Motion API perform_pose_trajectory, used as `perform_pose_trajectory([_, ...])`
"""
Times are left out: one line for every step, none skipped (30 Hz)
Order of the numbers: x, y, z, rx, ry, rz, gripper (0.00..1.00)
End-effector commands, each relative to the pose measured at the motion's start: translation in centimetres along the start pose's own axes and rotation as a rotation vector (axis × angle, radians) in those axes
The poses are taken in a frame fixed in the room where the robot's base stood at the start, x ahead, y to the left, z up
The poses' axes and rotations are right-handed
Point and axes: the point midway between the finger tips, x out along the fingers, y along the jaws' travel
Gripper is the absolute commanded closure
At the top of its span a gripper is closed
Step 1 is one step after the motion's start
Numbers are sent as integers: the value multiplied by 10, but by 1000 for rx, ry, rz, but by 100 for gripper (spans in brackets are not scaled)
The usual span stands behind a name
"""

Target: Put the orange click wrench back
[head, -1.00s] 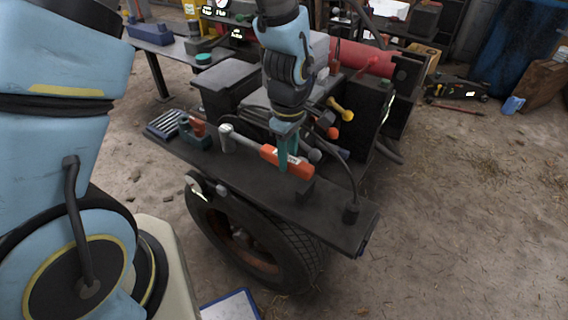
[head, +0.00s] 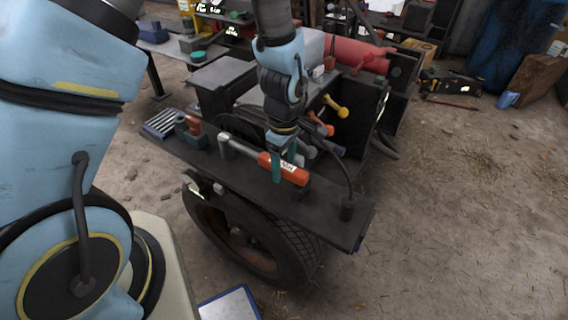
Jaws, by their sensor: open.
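The click wrench has an orange handle (head: 292,173) with a white label and a grey shaft and head (head: 224,138). It lies lengthwise along the black fender shelf (head: 245,185) over the wheel, handle to the right. A small dark block is under or beside the handle's right end; I cannot tell whether the handle touches it. My gripper (head: 285,166) points down at the handle, its teal fingers apart. One finger hangs in front of the handle; the other shows partly behind it. Any contact between fingers and handle is too small to tell.
A tray of sockets (head: 162,124) and a dark green tool (head: 190,135) sit on the shelf's left. A yellow-knobbed lever (head: 337,106) and the black machine body stand close behind my gripper. A cable rises from the shelf's right end (head: 348,205). Open ground lies to the right.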

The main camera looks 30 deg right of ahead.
Motion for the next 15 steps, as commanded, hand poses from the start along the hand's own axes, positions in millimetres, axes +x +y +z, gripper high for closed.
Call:
perform_pose_trajectory([0,0,0,0,0,0,33])
perform_pose_trajectory([0,0,0,0,0,0,33])
perform_pose_trajectory([1,0,0,0,0,0,33])
perform_pose_trajectory([2,0,0,0,0,0,33])
perform_pose_trajectory([4,0,0,0,0,0,33])
perform_pose_trajectory([6,0,0,-1,0,0,33])
perform_pose_trajectory([1,1,0,0,0,3,33])
perform_pose_trajectory([-3,2,0,-1,1,5,33])
perform_pose_trajectory([-9,2,0,-1,1,5,33])
perform_pose_trajectory([-13,2,0,0,1,6,33])
perform_pose_trajectory([-18,2,0,0,1,7,33])
perform_pose_trajectory([-24,2,0,-1,1,7,33])
perform_pose_trajectory([-28,2,0,-1,1,7,33])
perform_pose_trajectory([-33,2,0,0,1,7,33])
perform_pose_trajectory([-40,2,0,-1,1,7,33])
